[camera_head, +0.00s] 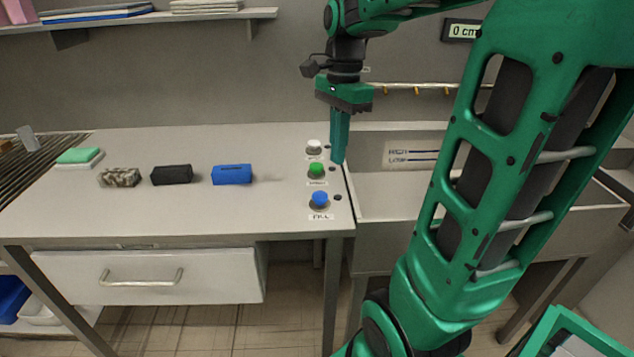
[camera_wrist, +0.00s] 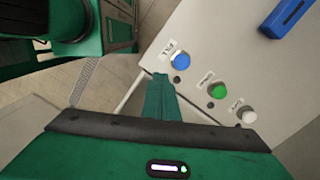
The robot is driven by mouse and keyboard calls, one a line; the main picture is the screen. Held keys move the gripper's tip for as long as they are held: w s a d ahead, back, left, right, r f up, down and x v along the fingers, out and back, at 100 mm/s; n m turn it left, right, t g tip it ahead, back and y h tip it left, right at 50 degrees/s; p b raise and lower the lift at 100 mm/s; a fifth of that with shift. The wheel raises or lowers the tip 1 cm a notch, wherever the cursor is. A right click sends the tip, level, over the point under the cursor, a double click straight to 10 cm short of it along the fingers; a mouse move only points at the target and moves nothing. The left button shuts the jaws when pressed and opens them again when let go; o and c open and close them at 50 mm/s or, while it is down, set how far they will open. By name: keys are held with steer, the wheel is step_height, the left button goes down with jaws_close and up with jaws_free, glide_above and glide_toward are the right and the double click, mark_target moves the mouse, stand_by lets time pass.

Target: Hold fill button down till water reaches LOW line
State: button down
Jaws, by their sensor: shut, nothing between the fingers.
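The blue button labelled FILL (camera_head: 320,199) is at the front right corner of the table; it also shows in the wrist view (camera_wrist: 181,61). A green button (camera_head: 316,170) and a white button (camera_head: 314,147) stand in line behind it. My gripper (camera_head: 338,160) is shut and empty, pointing down near the table's right edge, beside the green button and apart from the blue one. The sink basin (camera_head: 385,205) is to the right, with a plate marked HIGH and LOW (camera_head: 411,155) on its back wall. A display (camera_head: 462,31) reads 0 cm. No water is visible; my arm hides part of the basin.
A blue block (camera_head: 232,174), a black block (camera_head: 172,175) and a patterned block (camera_head: 119,177) lie on the table (camera_head: 240,215). A green and white sponge-like stack (camera_head: 80,157) is further left. The table's front is clear. A rail with hooks (camera_head: 400,87) runs along the wall.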

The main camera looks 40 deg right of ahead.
mark_target(320, 193)
steer(key=w+r+m, duration=0.2)
steer(key=w+m, duration=0.3)
steer(key=w, duration=0.1)
steer(key=shift+w+d+r+m, duration=0.25)
steer(key=shift+d+m, duration=0.05)
steer(key=shift+f, duration=0.1)
steer(key=f, duration=0.9)
steer(key=s+a+f, duration=0.1)
steer(key=f, duration=0.3)
steer(key=shift+f, duration=0.4)
